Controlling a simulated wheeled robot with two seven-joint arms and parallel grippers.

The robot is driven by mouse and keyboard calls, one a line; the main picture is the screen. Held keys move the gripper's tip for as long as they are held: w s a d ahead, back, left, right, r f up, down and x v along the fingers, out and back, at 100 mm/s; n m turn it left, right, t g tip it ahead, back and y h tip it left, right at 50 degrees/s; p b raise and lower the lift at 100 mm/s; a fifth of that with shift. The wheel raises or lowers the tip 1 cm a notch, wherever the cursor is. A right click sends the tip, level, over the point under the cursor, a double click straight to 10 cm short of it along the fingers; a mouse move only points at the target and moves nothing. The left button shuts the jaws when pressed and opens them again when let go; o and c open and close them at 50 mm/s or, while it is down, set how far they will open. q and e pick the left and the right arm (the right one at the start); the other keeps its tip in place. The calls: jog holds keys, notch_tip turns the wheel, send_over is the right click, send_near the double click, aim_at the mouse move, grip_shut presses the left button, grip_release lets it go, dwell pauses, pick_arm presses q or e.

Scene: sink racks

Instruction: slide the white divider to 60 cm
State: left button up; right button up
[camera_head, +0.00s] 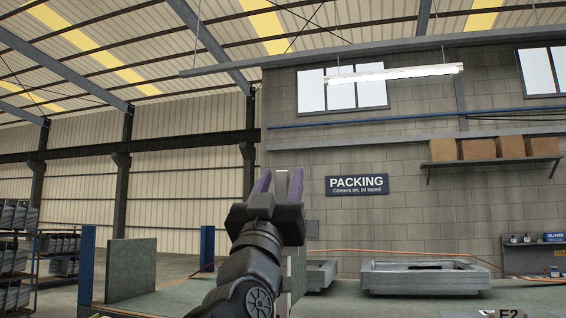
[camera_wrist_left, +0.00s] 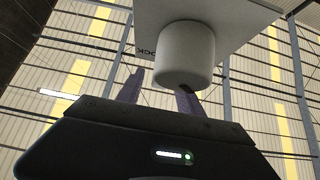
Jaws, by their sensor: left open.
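My left gripper (camera_head: 279,184) is raised in the middle of the head view, its two purple fingers open and pointing up. A narrow pale piece (camera_head: 282,185) shows between the fingers there. In the left wrist view, a white panel (camera_wrist_left: 222,14) with partly hidden lettering ending in "OCK" carries a thick white round knob (camera_wrist_left: 185,58). The knob is in front of and between the fingers of the gripper (camera_wrist_left: 160,90); I cannot tell whether they touch. The panel may be part of the white divider, which my arm largely hides in the head view. My right gripper is not in view.
A grey-green upright board (camera_head: 130,268) stands at the left of the bench. A low grey metal tray (camera_head: 425,279) lies to the right, with a smaller one (camera_head: 320,275) beside my arm. Shelving (camera_head: 18,245) stands far left; boxes (camera_head: 478,149) sit on a wall shelf.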

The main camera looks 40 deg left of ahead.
pick_arm(q)
jog(key=shift+p+x, duration=0.3)
jog(key=shift+x, duration=0.7)
jog(key=shift+c, duration=0.4)
grip_shut()
